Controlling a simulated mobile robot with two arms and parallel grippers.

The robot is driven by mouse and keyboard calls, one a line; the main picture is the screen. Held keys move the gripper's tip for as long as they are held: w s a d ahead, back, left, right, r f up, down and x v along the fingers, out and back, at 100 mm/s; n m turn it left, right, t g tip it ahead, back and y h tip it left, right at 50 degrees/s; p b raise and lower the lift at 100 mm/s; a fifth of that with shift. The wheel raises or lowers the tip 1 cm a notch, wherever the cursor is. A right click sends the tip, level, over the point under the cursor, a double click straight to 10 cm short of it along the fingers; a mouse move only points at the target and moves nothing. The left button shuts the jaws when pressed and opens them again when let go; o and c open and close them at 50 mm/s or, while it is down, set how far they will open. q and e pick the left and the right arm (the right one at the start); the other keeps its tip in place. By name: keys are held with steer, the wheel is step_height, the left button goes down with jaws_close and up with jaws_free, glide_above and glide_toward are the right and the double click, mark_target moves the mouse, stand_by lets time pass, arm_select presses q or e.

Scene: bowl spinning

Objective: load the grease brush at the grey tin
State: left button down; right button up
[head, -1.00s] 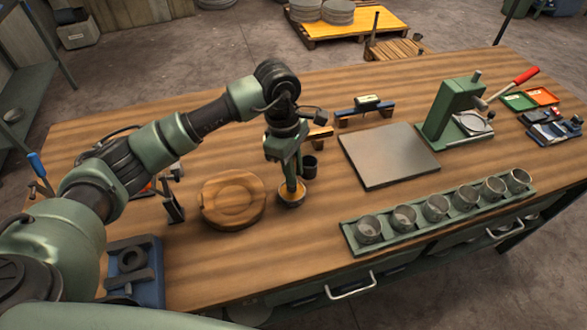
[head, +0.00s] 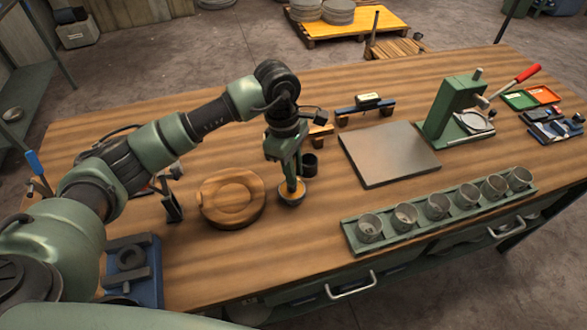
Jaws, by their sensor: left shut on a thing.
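The grey tin (head: 291,199) stands on the bench right of the round wooden block, with yellowish grease showing in it. My left gripper (head: 289,168) points down just above the tin. It is shut on the grease brush (head: 291,184), whose lower end reaches down into the tin's mouth. The brush tip is hidden inside, so I cannot tell how deep it sits in the grease. My right gripper is not in view.
A round wooden block (head: 232,198) lies left of the tin. A small dark cup (head: 309,165) stands close behind it. A grey plate (head: 388,155), a green rack (head: 440,217) of several metal cups and a green press (head: 455,108) are to the right.

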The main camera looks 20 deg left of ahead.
mark_target(295, 158)
arm_select(q)
steer(key=shift+s+f+b, duration=0.1)
steer(key=shift+f+b, duration=0.05)
steer(key=shift+b, duration=0.25)
stand_by(1.3)
steer(key=shift+r+p, duration=0.5)
steer(key=shift+r, duration=0.65)
steer(key=shift+r+p, duration=0.9)
steer(key=shift+r, duration=1.55)
